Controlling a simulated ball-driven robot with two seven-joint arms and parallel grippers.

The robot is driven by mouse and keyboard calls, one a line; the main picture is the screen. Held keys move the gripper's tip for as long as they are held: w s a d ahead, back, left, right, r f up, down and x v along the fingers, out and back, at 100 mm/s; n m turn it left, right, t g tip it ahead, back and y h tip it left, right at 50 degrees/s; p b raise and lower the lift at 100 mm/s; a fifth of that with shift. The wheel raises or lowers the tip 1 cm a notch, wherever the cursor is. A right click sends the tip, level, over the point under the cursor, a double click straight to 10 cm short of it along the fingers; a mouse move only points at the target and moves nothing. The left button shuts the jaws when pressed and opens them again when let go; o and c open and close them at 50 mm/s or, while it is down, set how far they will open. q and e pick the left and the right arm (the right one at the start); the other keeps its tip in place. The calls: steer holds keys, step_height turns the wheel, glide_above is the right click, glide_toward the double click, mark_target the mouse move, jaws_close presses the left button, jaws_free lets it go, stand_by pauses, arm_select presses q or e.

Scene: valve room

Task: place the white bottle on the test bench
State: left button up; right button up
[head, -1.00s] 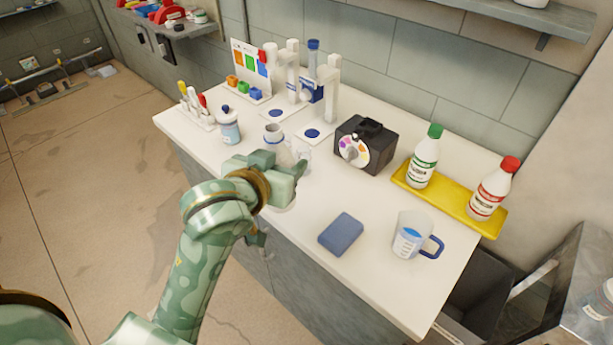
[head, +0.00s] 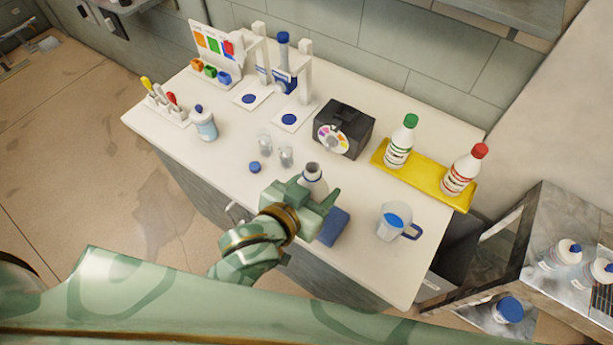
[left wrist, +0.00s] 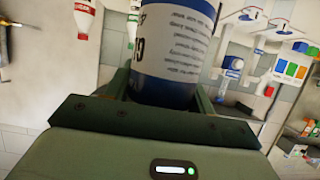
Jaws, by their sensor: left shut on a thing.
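The white bottle (head: 314,176) has a grey open neck and no cap on it. My left gripper (head: 307,196) is shut around its body, above the front part of the test bench (head: 225,165). In the left wrist view the bottle (left wrist: 180,45) fills the space between the fingers, with a white printed label and a blue band. The bottle's lower part is hidden by the gripper in the head view, so I cannot tell whether its base touches the bench. My right gripper is not in view.
A blue pad (head: 334,226) lies just right of the gripper, with a measuring jug (head: 391,224) beyond. Two small glasses (head: 265,142) and a blue cap (head: 254,167) are to the left. A black box (head: 343,130) and yellow tray (head: 432,186) with two bottles stand behind.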

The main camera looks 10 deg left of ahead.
arm_select(q)
steer(key=shift+w+a+f+b, duration=0.55)
steer(key=shift+w+a+f, duration=0.05)
steer(key=shift+w+f, duration=1.55)
steer(key=shift+w+a+f+b, duration=0.6)
steer(key=shift+w+a+f, duration=0.05)
steer(key=shift+w+f, duration=1.5)
steer(key=shift+w+a+f+b, duration=0.55)
steer(key=shift+w+a+f, duration=0.05)
steer(key=shift+w+f, duration=1.5)
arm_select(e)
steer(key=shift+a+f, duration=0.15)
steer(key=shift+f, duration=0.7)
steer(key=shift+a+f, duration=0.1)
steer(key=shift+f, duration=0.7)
arm_select(q)
steer(key=shift+f, duration=0.1)
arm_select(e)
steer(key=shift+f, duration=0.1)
arm_select(q)
steer(key=o, duration=1.2)
